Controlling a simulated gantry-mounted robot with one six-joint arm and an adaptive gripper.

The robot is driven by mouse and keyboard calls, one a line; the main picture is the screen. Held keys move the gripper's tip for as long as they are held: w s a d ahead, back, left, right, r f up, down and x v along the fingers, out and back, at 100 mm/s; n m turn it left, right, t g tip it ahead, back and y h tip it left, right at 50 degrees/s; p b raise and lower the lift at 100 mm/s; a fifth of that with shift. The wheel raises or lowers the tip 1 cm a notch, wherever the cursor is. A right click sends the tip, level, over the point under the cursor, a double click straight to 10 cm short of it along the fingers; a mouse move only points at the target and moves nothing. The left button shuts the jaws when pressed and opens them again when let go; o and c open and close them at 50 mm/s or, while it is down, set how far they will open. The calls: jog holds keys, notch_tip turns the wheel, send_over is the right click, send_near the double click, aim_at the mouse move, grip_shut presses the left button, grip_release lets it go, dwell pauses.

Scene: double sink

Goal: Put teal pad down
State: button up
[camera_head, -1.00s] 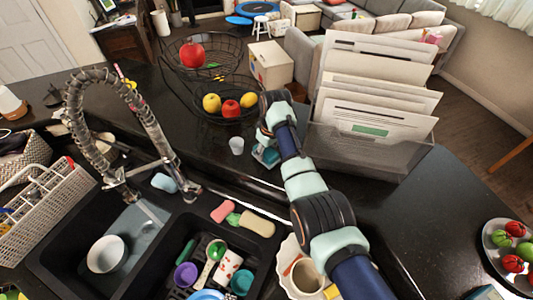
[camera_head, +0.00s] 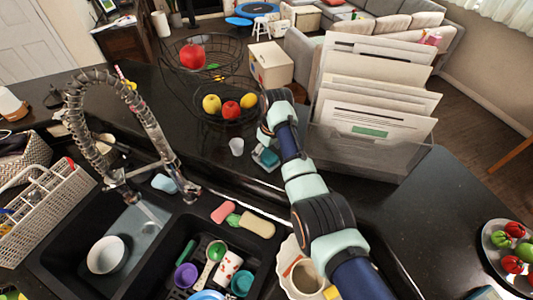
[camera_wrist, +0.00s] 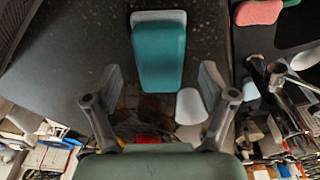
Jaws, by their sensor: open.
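The teal pad (camera_wrist: 158,55) has a pale layer at one end and shows in the upper middle of the wrist view, over the dark speckled counter. In the head view the teal pad (camera_head: 269,157) shows small beside my blue arm link, low at the counter behind the sink. My gripper (camera_wrist: 160,77) is open, with one finger on each side of the pad's near end and clear gaps to both. I cannot tell whether the pad rests fully flat. The fingers are not clearly visible in the head view.
The faucet (camera_head: 150,130) and sink with dishes are at the left front. Sponges (camera_head: 258,225) lie on the sink edge.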

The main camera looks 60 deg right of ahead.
aim_at(270, 157)
notch_tip(270, 157, up, 10)
jog(key=s, duration=0.1)
jog(key=shift+s+a+f, duration=0.15)
jog(key=shift+a+f, duration=0.1)
